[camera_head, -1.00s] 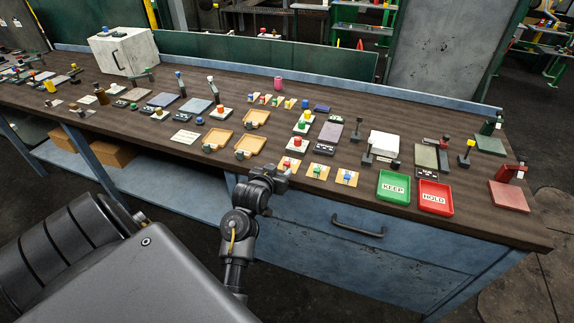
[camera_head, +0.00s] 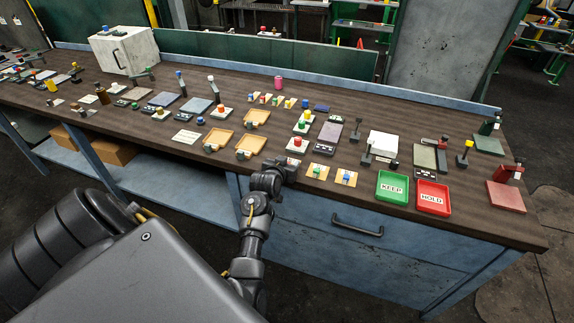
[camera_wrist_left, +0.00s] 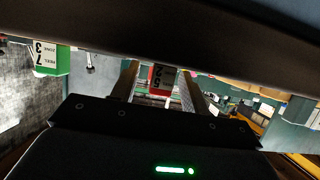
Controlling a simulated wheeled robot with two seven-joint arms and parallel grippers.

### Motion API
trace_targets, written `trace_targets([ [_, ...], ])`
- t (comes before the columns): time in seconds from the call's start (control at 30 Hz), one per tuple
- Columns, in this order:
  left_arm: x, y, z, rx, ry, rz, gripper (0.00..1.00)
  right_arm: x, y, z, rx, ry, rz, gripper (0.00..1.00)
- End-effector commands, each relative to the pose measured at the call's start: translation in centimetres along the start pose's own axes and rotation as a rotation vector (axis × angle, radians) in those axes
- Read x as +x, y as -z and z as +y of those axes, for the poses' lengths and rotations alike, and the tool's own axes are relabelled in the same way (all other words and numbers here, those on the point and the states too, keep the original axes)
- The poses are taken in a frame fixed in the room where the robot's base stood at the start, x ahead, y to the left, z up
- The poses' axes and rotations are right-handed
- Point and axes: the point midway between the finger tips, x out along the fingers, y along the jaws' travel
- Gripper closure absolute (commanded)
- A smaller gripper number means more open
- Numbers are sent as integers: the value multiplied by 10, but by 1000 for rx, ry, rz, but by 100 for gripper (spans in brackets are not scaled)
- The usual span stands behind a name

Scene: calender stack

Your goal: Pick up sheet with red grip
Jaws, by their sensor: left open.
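My left gripper (camera_head: 284,168) is at the front edge of the workbench, over the spot where a tan sheet with a red grip showed earlier. The gripper now hides that sheet, and I cannot tell whether it touches it. To its right lie a tan sheet with a green grip (camera_head: 317,172) and one with a blue grip (camera_head: 346,177). In the left wrist view the two fingers (camera_wrist_left: 160,88) stand apart with no sheet visible between them. My right gripper is not in view.
A white plate with a red knob (camera_head: 297,144) lies just behind the gripper. Tan trays (camera_head: 250,143) are to the left. A green KEEP tray (camera_head: 392,188) and red HOLD tray (camera_head: 433,198) stand to the right. The workbench (camera_head: 480,213) has bare wood at its right front.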

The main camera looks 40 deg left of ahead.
Motion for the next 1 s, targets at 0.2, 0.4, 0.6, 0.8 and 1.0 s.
trace_targets([
  [0.2, 0, 0, 0, 0, 0, 0, 64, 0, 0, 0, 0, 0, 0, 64],
  [0.4, 0, 0, 0, 0, 1, 0, 90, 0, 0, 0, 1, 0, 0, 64],
  [0.6, 0, 0, 0, 0, 1, 0, 100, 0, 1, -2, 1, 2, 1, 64],
  [0.8, -1, 2, 0, 0, 1, 1, 100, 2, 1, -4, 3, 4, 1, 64],
  [1.0, -8, 20, -1, 2, 2, 5, 100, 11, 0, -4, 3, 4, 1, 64],
])
